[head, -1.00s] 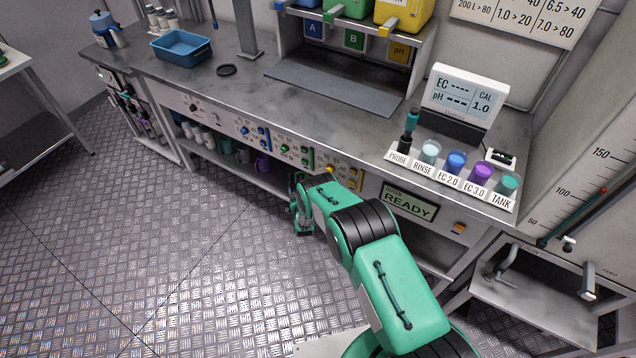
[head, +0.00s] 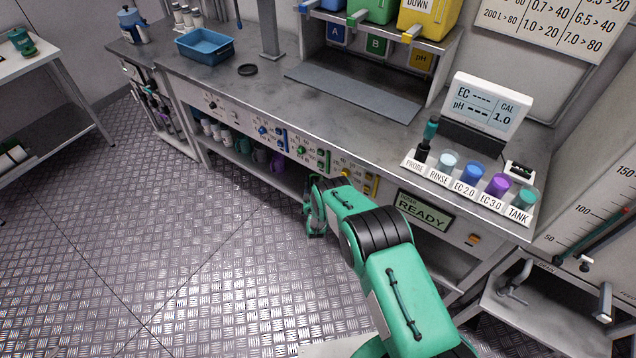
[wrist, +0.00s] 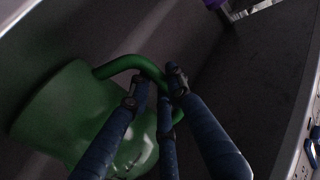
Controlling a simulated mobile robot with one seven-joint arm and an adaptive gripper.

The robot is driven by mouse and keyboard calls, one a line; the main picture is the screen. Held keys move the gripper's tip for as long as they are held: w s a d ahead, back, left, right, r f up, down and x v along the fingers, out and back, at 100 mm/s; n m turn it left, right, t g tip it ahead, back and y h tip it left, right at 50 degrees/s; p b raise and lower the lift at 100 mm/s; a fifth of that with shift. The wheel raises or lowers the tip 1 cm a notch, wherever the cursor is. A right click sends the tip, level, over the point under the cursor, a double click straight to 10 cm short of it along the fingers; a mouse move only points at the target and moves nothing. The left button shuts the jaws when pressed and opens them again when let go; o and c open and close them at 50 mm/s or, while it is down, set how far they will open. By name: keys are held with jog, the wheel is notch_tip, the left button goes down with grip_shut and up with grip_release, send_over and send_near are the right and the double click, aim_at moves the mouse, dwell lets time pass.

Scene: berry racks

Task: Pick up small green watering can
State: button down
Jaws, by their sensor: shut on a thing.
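The green watering can (wrist: 62,112) fills the left of the wrist view, with a rounded body and a curved green handle. My gripper (wrist: 158,88) has its dark blue fingers closed around the handle. The can's lower part is partly behind the fingers. In the head view my green arm reaches down and forward to the lower shelf under the bench, and the held can is hidden there.
The bench (head: 245,105) with its front panels stands just above and beyond the arm. Several cups (head: 242,145) stand on its lower shelf. A white table (head: 30,62) at the left bears a green item (head: 22,42). The floor at left is clear.

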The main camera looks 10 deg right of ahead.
aim_at(312, 176)
jog(key=shift+r, duration=0.6)
notch_tip(312, 176, up, 3)
jog(key=shift+f+p, duration=0.1)
jog(key=shift+p, duration=0.7)
jog(key=s+d+r+p, duration=0.1)
jog(key=s+p, duration=0.2)
jog(key=s, duration=1.3)
jog(key=shift+a, duration=0.1)
